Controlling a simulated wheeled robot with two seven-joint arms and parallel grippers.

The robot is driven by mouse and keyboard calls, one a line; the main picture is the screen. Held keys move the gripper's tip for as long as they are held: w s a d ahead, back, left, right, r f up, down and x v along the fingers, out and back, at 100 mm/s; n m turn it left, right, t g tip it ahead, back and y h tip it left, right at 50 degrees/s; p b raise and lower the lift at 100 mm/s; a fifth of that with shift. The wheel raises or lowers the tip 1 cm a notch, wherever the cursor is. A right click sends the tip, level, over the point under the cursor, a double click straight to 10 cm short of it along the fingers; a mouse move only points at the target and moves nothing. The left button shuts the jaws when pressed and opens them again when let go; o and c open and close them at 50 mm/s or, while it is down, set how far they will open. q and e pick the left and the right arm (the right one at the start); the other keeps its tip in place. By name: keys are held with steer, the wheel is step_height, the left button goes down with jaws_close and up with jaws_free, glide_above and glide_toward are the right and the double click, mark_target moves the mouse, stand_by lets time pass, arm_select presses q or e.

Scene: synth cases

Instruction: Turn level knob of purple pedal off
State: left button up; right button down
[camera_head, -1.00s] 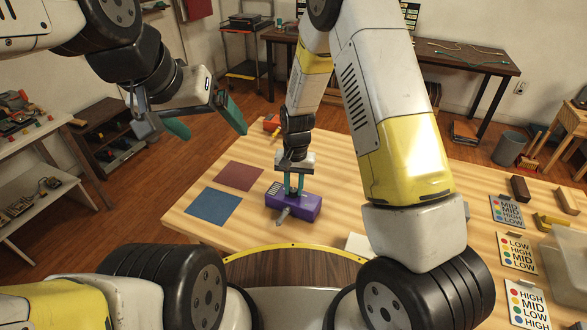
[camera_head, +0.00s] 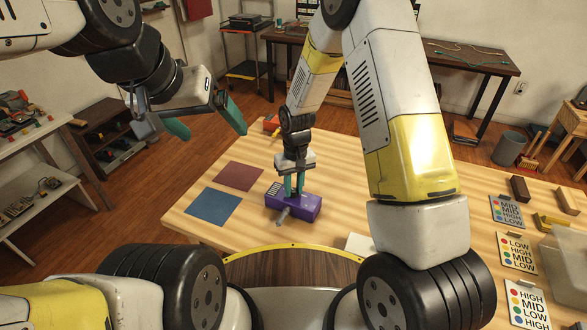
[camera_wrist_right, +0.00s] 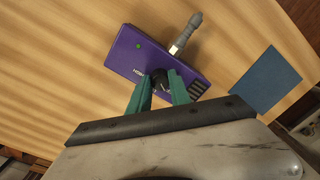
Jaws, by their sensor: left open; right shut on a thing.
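The purple pedal (camera_head: 305,207) lies on the wooden table, with a grey plug (camera_head: 283,214) sticking out of its near side. It also shows in the right wrist view (camera_wrist_right: 128,53), with a green light and a black knob (camera_wrist_right: 160,82) on its top face. My right gripper (camera_head: 294,192) is over the pedal from above, shut on the black knob, with its green fingers on either side of it. My left gripper (camera_head: 205,120) is open and empty, raised in the air left of the table.
A blue mat (camera_head: 212,206) and a dark red mat (camera_head: 239,176) lie left of the pedal. An orange-red object (camera_head: 271,122) sits at the table's back edge. Printed cards (camera_head: 517,253) and a clear bin (camera_head: 565,260) are at the right.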

mark_target(294, 190)
steer(key=c, duration=1.2)
jaws_free()
steer(key=shift+r, duration=0.1)
step_height(294, 190, up, 7)
steer(key=shift+w+d+f, duration=0.1)
steer(key=shift+r, duration=0.4)
